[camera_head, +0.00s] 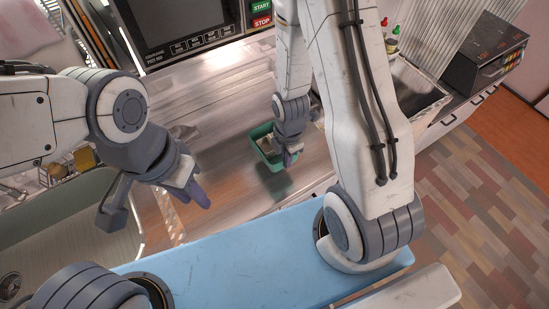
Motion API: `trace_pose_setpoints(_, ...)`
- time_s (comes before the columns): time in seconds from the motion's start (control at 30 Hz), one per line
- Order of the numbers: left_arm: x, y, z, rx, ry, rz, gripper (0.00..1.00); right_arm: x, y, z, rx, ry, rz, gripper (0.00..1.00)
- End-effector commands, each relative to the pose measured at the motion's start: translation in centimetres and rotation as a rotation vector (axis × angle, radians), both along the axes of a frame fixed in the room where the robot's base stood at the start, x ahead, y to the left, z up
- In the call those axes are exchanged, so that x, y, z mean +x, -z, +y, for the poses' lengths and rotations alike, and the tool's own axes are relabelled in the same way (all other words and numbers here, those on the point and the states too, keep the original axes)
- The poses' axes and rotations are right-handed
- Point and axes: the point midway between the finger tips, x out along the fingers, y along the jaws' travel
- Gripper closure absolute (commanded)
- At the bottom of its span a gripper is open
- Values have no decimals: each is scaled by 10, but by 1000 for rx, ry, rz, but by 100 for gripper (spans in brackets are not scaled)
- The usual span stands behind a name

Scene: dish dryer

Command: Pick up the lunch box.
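The lunch box (255,143) is a small green open tray with something pale inside. It is near the middle of the view, over the brown and metal counter, with a green reflection below it. My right gripper (289,158) is at the box's right side and covers part of it. Whether its fingers are closed on the rim is hidden, and I cannot tell whether the box touches the counter. My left gripper (192,190) is left of the box, above the counter near the sink, and holds nothing that I can see. Its finger gap is not clear.
A large grey-green sink or basin (70,220) lies at the left. A machine with a dark screen (180,20) and START and STOP buttons stands at the back. A dark appliance (485,55) sits on the right counter. The counter between my grippers is clear.

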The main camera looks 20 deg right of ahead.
Motion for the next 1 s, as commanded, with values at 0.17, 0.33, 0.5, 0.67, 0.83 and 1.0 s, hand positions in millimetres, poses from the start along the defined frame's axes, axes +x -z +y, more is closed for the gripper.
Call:
trace_pose_setpoints(0.17, 0, 0, 0, 0, 0, 0, 67, -19, -17, -18, 1, 4, -3, 100)
trace_pose_setpoints(0.33, 0, -20, 0, 0, 0, 0, 67, -27, -27, -23, 5, 2, 2, 100)
trace_pose_setpoints(0.5, 0, -38, 0, 0, 1, 0, 67, -33, -31, -27, 7, 2, 2, 100)
trace_pose_setpoints(0.67, 0, -51, 0, 0, 1, 0, 67, -37, -34, -32, 4, 2, 2, 100)
trace_pose_setpoints(0.83, 0, -55, 0, 0, 2, 0, 67, -40, -33, -34, 1, -1, 0, 100)
trace_pose_setpoints(1.0, 0, -53, 0, 0, 2, 0, 67, -38, -31, -34, 0, 22, -2, 100)
